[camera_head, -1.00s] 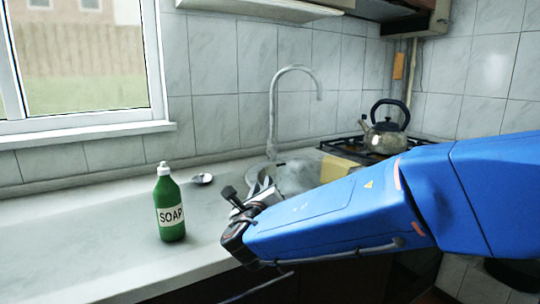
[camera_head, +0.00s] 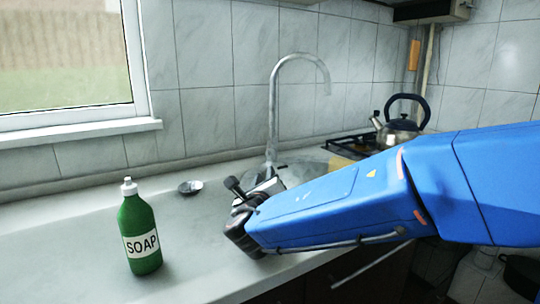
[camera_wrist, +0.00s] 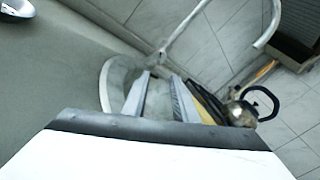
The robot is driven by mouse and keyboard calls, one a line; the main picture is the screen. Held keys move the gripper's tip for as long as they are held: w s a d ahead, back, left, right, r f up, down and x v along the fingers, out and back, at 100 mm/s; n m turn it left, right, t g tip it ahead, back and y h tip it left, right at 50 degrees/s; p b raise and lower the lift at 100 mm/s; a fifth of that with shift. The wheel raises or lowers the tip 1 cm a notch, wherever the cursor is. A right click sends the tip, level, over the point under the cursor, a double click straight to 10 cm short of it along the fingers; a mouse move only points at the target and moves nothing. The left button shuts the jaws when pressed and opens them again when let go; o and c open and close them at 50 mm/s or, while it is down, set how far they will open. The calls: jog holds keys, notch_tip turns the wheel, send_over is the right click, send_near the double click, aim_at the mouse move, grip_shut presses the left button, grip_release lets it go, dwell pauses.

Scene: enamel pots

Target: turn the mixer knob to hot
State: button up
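The mixer tap (camera_head: 273,110) is a tall grey gooseneck rising behind the sink, its spout bending right. In the wrist view its pipe (camera_wrist: 188,30) runs diagonally at the top, beyond my fingertips. I cannot clearly make out the knob; the tap's base is small and blurred in the wrist view and partly behind my gripper in the head view. My gripper (camera_wrist: 158,85) has two fingers standing apart with nothing seen between them. In the head view my gripper (camera_head: 272,184) is over the counter in front of the tap.
A green soap bottle (camera_head: 140,238) stands upright on the counter at the left. A small metal object (camera_head: 190,187) lies behind it. The sink (camera_head: 310,163) is partly hidden by my arm. A kettle (camera_head: 400,130) sits on the stove at the right. Tiled wall stands behind.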

aim_at(270, 155)
jog(key=w, duration=1.7)
jog(key=shift+w, duration=0.1)
grip_shut()
